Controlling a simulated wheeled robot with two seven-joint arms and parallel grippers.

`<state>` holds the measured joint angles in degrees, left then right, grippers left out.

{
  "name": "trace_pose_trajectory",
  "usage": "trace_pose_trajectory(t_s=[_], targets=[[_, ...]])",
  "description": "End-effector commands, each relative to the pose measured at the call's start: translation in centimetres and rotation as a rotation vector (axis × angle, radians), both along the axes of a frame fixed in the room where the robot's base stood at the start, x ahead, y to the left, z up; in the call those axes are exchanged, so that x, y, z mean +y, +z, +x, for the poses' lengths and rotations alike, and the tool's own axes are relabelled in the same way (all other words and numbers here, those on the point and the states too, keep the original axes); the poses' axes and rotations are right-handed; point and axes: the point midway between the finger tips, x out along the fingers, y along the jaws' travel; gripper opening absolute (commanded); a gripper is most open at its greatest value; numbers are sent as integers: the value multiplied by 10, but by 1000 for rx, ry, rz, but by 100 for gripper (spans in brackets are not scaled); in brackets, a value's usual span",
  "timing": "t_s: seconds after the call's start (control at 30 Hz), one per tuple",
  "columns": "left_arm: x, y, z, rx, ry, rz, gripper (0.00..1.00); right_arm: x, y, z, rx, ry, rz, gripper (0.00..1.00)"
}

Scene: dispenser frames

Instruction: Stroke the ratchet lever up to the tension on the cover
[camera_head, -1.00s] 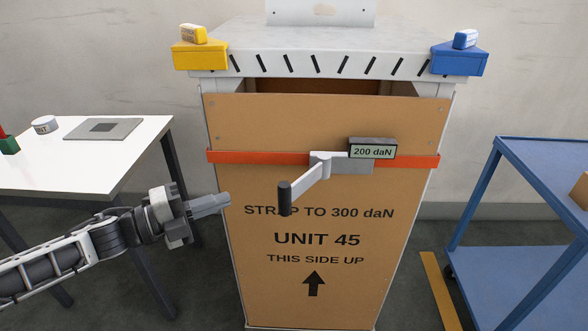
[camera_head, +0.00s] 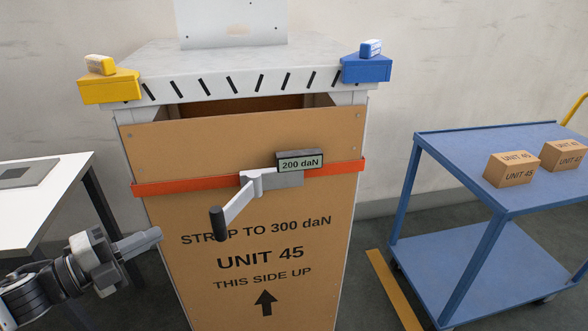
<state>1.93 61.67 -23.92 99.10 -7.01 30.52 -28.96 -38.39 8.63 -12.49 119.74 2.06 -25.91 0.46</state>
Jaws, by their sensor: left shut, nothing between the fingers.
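The ratchet lever (camera_head: 238,202) is a grey bar with a black grip at its lower left end. It hangs out from the ratchet body on the orange strap (camera_head: 190,186) that runs across the crate. The display (camera_head: 299,162) above the ratchet reads 200 daN. The cardboard cover (camera_head: 240,225) reads "STRAP TO 300 daN", "UNIT 45" and "THIS SIDE UP", with an up arrow. My left gripper (camera_head: 150,239) is shut and empty, to the left of and a little below the black grip, apart from it. My right gripper is out of view.
A white table (camera_head: 55,185) stands at the left. A blue cart (camera_head: 465,150) with small UNIT 45 boxes (camera_head: 511,169) stands at the right. Yellow (camera_head: 110,88) and blue (camera_head: 366,69) blocks sit on the unit's top corners. A yellow floor line (camera_head: 393,290) lies between crate and cart.

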Motion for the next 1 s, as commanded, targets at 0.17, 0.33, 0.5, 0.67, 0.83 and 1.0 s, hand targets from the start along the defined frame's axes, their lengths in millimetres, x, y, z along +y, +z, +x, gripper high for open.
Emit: trace_pose_trajectory(t_s=[0.17, 0.33, 0.5, 0.67, 0.83, 1.0], targets=[[-33, -23, -15, 51, -1, 42, 0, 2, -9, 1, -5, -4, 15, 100], [-81, -37, -43, 80, 57, 87, 0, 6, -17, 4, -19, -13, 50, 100], [-108, -21, -67, 42, 152, 53, 0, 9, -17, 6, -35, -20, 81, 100], [-116, -2, -79, 6, 209, 7, 0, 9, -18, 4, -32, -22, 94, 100], [-117, 3, -80, -1, 222, -4, 0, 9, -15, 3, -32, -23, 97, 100], [-116, 3, -80, -1, 222, -2, 0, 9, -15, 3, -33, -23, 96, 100]])
